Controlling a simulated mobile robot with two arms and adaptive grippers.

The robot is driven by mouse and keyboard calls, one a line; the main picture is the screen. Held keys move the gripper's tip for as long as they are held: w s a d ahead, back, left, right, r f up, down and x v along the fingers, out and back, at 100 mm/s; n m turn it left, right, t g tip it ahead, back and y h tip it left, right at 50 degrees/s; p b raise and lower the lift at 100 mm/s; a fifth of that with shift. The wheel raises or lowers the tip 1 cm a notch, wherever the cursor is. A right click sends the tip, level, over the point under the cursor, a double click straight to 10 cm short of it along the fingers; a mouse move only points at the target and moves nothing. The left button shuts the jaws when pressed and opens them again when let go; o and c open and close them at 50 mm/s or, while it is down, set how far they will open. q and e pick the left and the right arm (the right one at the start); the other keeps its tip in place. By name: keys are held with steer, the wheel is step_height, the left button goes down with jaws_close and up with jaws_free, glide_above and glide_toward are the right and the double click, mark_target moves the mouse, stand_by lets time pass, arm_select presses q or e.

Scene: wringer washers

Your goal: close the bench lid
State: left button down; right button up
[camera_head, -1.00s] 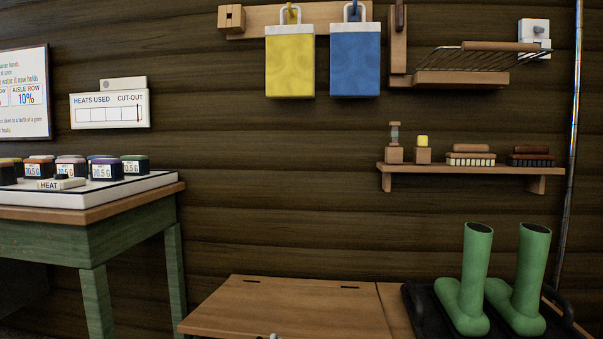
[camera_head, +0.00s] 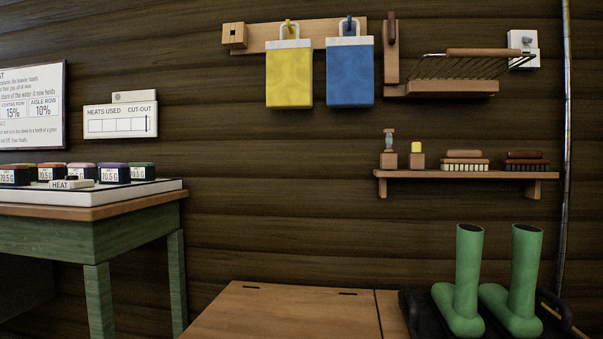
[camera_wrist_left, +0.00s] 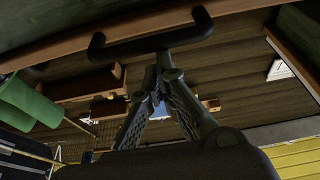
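The brown wooden bench lid (camera_head: 285,312) lies at the bottom of the head view and looks flat. Two dark hinge slots show along its back edge. Its front edge is cut off, so I cannot tell whether it rests fully down. In the left wrist view, my left gripper (camera_wrist_left: 160,70) has its fingertips together, with nothing visible between them. A black bar handle (camera_wrist_left: 140,46) runs just past the fingertips, in front of a wooden edge. I cannot tell whether they touch. Neither gripper shows in the head view, and my right gripper is not seen.
Green boots (camera_head: 466,285) stand on a black tray (camera_head: 420,314) right of the lid. A green table (camera_head: 130,225) with weights stands at left. A wall shelf (camera_head: 455,174) holds brushes; yellow (camera_head: 289,75) and blue (camera_head: 350,75) bags hang above.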

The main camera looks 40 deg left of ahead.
arm_select(q)
steer(key=shift+a+f+g, duration=0.1)
steer(key=shift+f+g, duration=0.2)
steer(key=shift+f, duration=0.45)
step_height(320, 180, up, 12)
steer(key=shift+f, duration=0.25)
